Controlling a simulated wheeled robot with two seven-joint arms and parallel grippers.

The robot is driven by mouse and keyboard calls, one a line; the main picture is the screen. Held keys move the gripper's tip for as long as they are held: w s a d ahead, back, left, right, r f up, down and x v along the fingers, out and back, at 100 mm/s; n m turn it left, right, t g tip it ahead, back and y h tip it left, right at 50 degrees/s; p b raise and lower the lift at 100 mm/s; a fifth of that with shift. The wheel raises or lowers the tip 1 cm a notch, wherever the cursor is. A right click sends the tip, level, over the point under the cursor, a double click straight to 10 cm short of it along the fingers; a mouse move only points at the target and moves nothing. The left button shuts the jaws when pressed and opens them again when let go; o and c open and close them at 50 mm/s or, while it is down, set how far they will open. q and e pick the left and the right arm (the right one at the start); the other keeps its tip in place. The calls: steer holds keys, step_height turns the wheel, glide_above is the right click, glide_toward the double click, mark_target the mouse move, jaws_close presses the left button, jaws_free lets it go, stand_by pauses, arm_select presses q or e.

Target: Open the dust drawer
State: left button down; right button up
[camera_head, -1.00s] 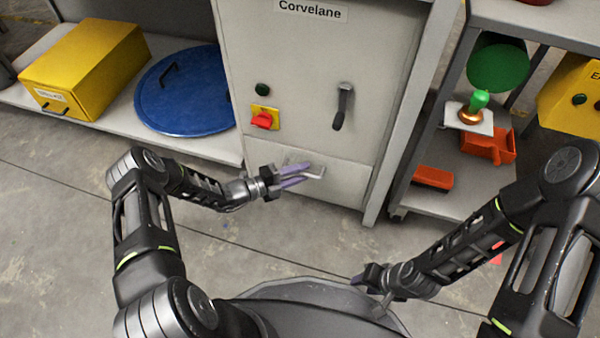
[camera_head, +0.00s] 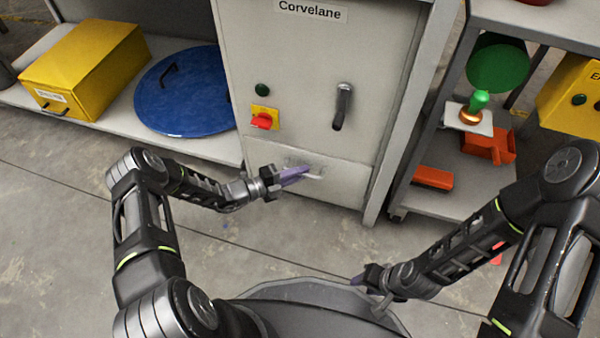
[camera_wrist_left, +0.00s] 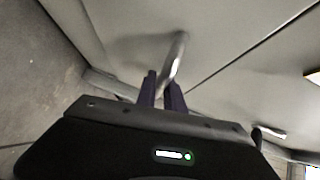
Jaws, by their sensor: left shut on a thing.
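The dust drawer (camera_head: 337,183) is the pale grey panel at the bottom of the Corvelane cabinet. Its front looks flush with the cabinet. Its handle (camera_wrist_left: 177,58) is a light metal bar, seen between my fingertips in the left wrist view. My left gripper (camera_head: 300,173) is at the drawer front with its purple fingers shut on the handle; the fingers hide part of it. In the left wrist view the left gripper's fingers (camera_wrist_left: 162,85) stand on both sides of the bar. My right gripper (camera_head: 362,280) hangs low at centre right, away from the drawer; its jaw state is unclear.
Above the drawer are a dark lever (camera_head: 342,106) and a red switch (camera_head: 264,120). A low shelf at left holds a yellow box (camera_head: 85,65) and a blue lid (camera_head: 190,95). A cart at right holds orange bins (camera_head: 487,147). Floor before the drawer is clear.

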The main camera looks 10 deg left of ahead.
stand_by(0.7)
arm_select(q)
steer(key=s+a+p, duration=0.1)
steer(key=s+p, duration=0.5)
steer(key=s, duration=1.8)
steer(key=shift+a, duration=0.3)
steer(key=c, duration=1.5)
jaws_free()
steer(key=shift+o, duration=0.2)
steer(key=shift+a, duration=0.1)
